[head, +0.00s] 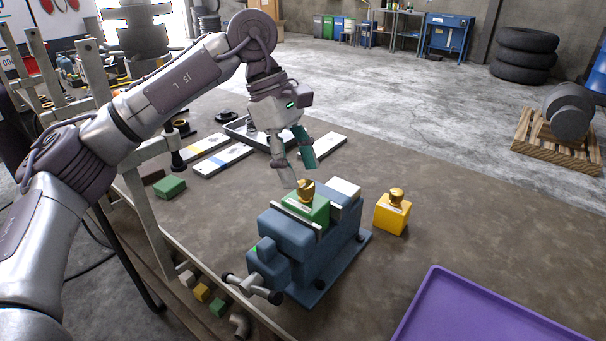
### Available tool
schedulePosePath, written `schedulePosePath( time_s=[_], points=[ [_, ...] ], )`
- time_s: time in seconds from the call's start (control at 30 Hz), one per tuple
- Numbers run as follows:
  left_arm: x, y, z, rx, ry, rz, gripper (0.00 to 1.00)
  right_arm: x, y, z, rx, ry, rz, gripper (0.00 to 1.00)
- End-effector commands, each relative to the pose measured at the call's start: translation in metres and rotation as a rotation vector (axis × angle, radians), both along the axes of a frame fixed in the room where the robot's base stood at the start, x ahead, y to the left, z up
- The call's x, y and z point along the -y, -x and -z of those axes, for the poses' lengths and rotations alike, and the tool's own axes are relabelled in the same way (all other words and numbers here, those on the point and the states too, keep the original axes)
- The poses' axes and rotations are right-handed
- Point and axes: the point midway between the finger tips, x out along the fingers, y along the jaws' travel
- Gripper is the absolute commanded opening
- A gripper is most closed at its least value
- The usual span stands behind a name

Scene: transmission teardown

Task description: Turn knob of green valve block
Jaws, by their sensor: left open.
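The green valve block (306,206) is clamped in the jaws of a blue vise (304,242) on the table. Its brass knob (306,189) stands on top of it. My left gripper (297,172) is open just above and behind the knob, pointing down, with its fingers apart. It looks close to the knob, but I cannot tell whether a finger touches it. My right gripper does not show.
A yellow block with a brass knob (392,213) stands right of the vise. A purple tray (480,310) lies at the front right. A green block (169,187), flat panels (222,159) and a dark tray (262,128) lie to the left and behind.

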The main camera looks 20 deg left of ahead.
Motion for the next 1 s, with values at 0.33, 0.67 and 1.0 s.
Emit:
schedulePosePath(
  time_s=[0.33, 0.67, 1.0],
  points=[
    [0.009, 0.002, 0.022, 0.0, 0.001, -0.002, 0.57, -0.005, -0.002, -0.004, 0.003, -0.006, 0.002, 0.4],
    [0.009, 0.002, 0.022, 0.0, 0.001, -0.001, 0.35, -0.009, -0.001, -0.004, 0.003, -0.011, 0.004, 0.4],
    [0.009, 0.002, 0.022, 0.0, 0.001, -0.004, 0.0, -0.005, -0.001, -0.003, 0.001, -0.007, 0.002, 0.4]
  ],
)
